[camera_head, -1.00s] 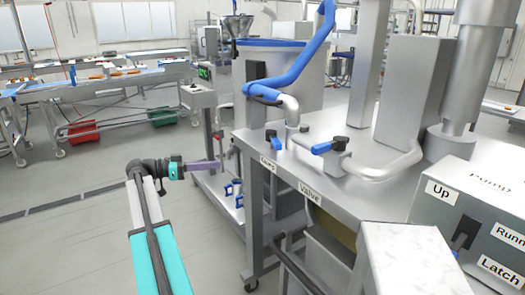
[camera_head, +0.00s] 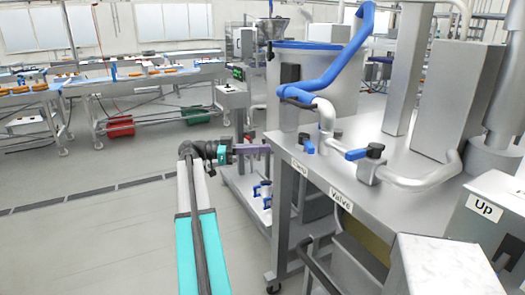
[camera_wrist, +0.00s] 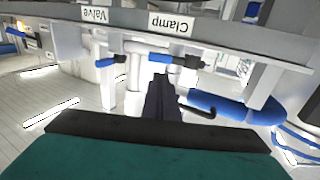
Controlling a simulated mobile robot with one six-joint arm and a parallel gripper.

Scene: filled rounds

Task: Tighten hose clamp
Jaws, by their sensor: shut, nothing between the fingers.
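The clamp handle (camera_head: 306,143), blue with a black knob, stands on the steel table's near left corner, behind the "Clamp" label (camera_head: 300,166). A blue hose (camera_head: 325,75) with a black lever (camera_head: 298,103) runs down to a steel pipe beside it. My gripper (camera_head: 262,149), with purple fingers, is shut and empty, left of the table corner and apart from the handle. In the wrist view, which is upside down, the dark fingers (camera_wrist: 160,100) point toward the blue clamp handle (camera_wrist: 162,60); the "Clamp" label (camera_wrist: 171,22) is above it.
A blue valve handle (camera_head: 357,154) stands right of the clamp handle, with its "Valve" label (camera_head: 340,200) on the edge. A control box (camera_head: 490,225) is at the right. A steel tank (camera_head: 330,90) stands behind. The floor at left is open.

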